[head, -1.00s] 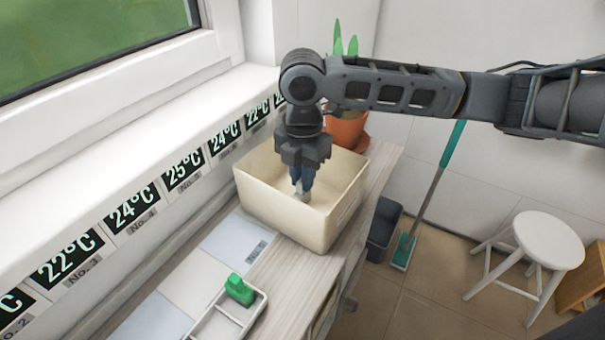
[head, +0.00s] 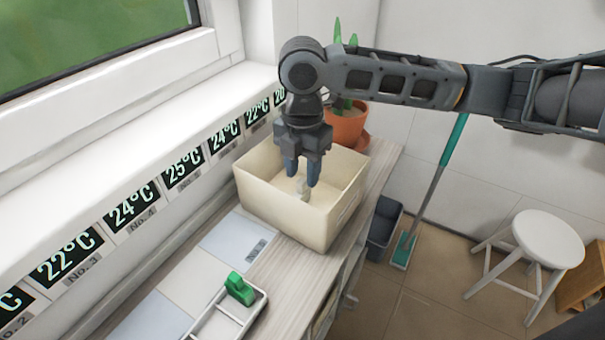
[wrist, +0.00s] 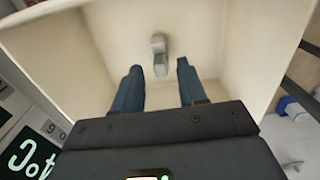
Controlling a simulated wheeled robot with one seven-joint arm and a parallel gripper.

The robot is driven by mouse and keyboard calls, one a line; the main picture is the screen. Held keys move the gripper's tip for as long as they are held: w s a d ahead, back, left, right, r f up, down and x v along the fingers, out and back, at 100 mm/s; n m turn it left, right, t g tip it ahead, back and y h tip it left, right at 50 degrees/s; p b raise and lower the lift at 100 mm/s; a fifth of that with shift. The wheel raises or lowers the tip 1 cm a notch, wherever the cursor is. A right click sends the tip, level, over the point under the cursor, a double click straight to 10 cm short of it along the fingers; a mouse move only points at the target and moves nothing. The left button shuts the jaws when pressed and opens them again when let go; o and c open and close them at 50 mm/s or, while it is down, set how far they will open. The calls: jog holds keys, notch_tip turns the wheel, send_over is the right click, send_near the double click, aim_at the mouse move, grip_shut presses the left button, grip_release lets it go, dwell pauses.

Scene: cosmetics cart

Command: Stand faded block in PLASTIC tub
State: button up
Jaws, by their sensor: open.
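The faded block (head: 303,188) is a small pale grey piece inside the cream tub (head: 335,219). In the wrist view the block (wrist: 160,55) shows on the tub floor, ahead of and between the fingertips. It appears to stand upright there, apart from the walls. My gripper (head: 302,177) points down into the tub with its fingers spread to either side of the block. In the wrist view both blue-grey fingers (wrist: 159,70) are apart, with nothing held between them.
A green block (head: 240,289) sits in a small white divided tray (head: 225,317) on the counter, left of the tub. A potted plant (head: 346,124) stands right behind the tub. Temperature labels (head: 183,168) line the sill. Flat pale panels (head: 236,240) lie on the counter.

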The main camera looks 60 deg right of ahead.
aim_at(302, 180)
notch_tip(302, 180, up, 11)
jog(key=b, duration=0.1)
jog(key=shift+f, duration=0.15)
